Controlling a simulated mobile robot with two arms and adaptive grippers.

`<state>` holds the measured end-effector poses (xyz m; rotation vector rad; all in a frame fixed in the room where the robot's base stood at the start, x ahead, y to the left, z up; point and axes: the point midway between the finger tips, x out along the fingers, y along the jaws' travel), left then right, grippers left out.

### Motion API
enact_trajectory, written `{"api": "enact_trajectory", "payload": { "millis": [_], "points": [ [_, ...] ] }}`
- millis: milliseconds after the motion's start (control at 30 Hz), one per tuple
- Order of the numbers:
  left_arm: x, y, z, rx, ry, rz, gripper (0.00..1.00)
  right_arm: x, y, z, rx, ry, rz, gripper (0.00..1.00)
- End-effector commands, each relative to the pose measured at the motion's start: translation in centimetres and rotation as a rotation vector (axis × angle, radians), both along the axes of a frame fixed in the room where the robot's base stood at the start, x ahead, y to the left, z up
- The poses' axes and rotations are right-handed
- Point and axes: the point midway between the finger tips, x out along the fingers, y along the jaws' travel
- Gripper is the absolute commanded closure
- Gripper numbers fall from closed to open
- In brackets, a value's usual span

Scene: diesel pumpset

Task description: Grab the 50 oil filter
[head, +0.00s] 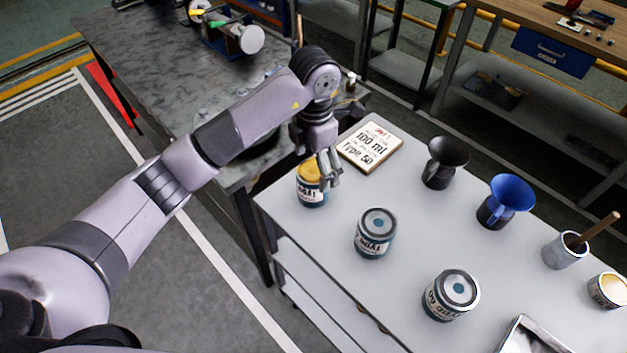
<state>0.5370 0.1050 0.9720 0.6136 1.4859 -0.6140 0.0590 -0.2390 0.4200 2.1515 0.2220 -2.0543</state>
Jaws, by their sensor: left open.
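My left gripper (328,175) points down at the near left part of the white table, right beside a can with a yellow top, dark blue body and pale label (312,196). The gripper's fingers are open and partly cover the can's right side; I cannot tell if they touch it. Two more cans with grey lids, a middle can (375,235) and a nearer can (451,296), stand to the right. Their labels are too small to read surely, so I cannot tell which thing is the 50 oil filter. My right gripper is out of view.
A sign (371,146) reading "100 ml Type 50" lies behind the gripper. A black funnel (443,163), a blue funnel (505,201), a cup with a stick (564,252), a small pot (608,291) and a tray (527,325) stand rightward. A dark workbench (150,60) adjoins at left.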

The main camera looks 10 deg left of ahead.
Motion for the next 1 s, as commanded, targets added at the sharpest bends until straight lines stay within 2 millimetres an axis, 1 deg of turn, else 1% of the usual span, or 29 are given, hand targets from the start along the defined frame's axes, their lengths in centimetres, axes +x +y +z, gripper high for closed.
{"api": "enact_trajectory", "payload": {
  "millis": [33,133,200,267,433,500,600,700,867,1000],
  "points": [
    [-0.1,0.0,-0.6,-0.001,0.004,0.001,0.15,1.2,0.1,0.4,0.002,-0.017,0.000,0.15],
    [0.0,0.0,-1.4,0.000,0.001,-0.001,0.15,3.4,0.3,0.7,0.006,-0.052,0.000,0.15],
    [0.0,0.0,-1.7,0.000,0.001,-0.001,0.15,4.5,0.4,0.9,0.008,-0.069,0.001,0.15],
    [0.0,0.0,-2.1,-0.001,0.002,0.000,0.15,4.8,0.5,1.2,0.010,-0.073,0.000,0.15],
    [0.1,0.1,-4.5,-0.001,0.005,0.000,0.15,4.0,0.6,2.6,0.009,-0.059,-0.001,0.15],
    [0.2,0.1,-5.6,0.000,0.004,0.001,0.15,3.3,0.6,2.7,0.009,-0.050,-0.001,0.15],
    [0.2,0.2,-6.6,-0.001,0.002,-0.001,0.15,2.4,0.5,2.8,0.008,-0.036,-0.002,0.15],
    [0.3,0.2,-6.9,0.000,0.000,-0.001,0.15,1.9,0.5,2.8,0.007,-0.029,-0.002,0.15],
    [0.3,0.2,-6.9,0.000,-0.001,-0.001,0.15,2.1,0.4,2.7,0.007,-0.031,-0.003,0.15],
    [0.3,0.2,-6.9,0.000,-0.001,-0.001,0.23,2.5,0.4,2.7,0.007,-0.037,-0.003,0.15]
  ]
}}
